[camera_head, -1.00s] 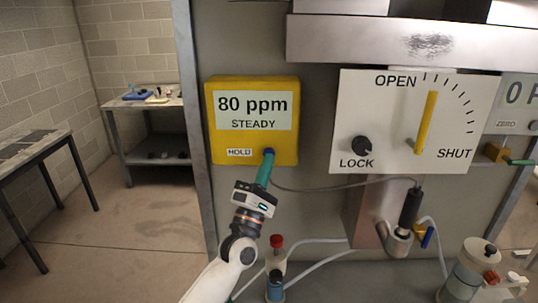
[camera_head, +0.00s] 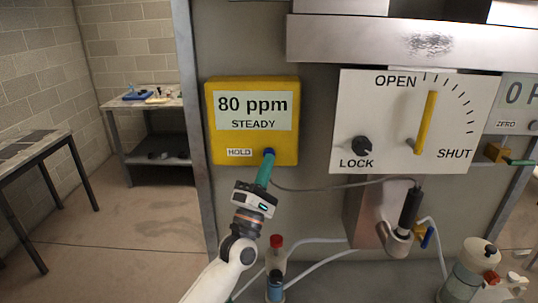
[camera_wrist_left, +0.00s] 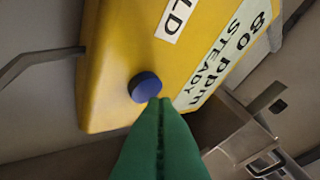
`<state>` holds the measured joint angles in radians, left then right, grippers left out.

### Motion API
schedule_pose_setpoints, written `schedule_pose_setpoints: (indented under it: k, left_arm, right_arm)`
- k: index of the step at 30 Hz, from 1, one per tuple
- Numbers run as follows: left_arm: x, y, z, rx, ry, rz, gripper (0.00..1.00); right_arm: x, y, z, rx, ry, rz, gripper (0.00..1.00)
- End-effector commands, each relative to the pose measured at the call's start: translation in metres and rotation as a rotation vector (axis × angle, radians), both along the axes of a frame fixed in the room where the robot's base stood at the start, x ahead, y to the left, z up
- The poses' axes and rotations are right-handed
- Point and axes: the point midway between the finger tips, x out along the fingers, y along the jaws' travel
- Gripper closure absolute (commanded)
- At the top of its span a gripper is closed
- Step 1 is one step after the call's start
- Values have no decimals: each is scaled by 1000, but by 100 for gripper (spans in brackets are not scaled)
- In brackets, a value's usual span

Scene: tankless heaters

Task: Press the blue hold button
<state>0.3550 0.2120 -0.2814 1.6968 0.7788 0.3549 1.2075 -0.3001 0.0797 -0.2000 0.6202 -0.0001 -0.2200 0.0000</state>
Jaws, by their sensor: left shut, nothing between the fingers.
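The blue hold button (camera_head: 269,152) is at the lower right of the yellow meter box (camera_head: 221,135), beside the HOLD label (camera_head: 239,152). The meter reads "80 ppm STEADY". In the left wrist view the round blue button (camera_wrist_left: 145,87) stands out from the yellow face (camera_wrist_left: 110,65). My left gripper (camera_head: 266,164) has green fingers, shut and empty, with the tips at the button's lower edge. In the left wrist view the fingertips (camera_wrist_left: 160,101) overlap the button's edge; I cannot tell if they touch it. My right gripper is out of view.
To the right is a white panel (camera_head: 350,110) with a yellow lever (camera_head: 427,115) and a black LOCK knob (camera_head: 362,145). A grey cable runs from near the fingers to a black probe (camera_head: 409,208). A red-capped bottle (camera_head: 276,252) stands close beside my left arm.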

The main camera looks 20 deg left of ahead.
Motion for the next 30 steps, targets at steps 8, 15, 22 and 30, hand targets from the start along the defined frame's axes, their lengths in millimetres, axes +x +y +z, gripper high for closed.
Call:
schedule_pose_setpoints:
  k: [8, 15, 22, 30]
  left_arm:
    - [0, 0, 0, 0, 0, 0, 100]
    - [3, 1, -1, 0, 0, 0, 100]
    - [9, 3, 0, 1, 0, 1, 100]
    - [9, 3, 0, 0, 0, 0, 100]
  right_arm:
    - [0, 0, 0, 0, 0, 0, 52]
    - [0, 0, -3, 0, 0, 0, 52]
    - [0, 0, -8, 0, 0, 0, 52]
    - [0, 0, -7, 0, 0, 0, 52]
